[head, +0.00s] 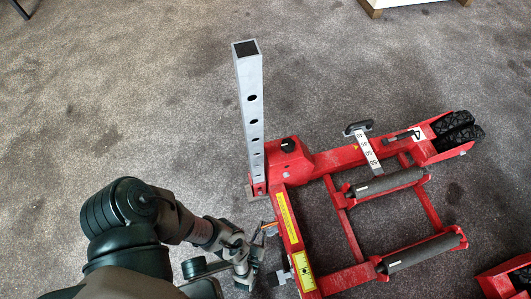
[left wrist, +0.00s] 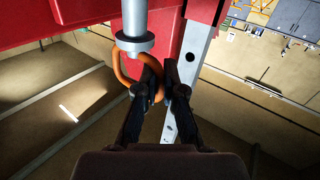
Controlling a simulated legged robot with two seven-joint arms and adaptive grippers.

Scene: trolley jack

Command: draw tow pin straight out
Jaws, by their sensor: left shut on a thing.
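The tow pin (left wrist: 134,42) is a grey cylinder with a wider collar, set against the red jack frame in the left wrist view. An orange ring (left wrist: 119,70) hangs at its collar end. My left gripper (left wrist: 163,70) is shut on this ring, its dark fingers close together beside the pin's end. In the head view my left gripper (head: 252,262) is low at the centre, at the near left side of the red trolley jack (head: 288,222). A bit of orange shows there, but the pin is mostly hidden. My right gripper is out of view.
A grey square post (head: 250,105) with holes stands upright on the jack's left side. Two grey rollers (head: 388,182) lie across the red frame, with black wheels (head: 458,130) at the far right. Speckled floor to the left is clear. Another red part (head: 505,280) is at lower right.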

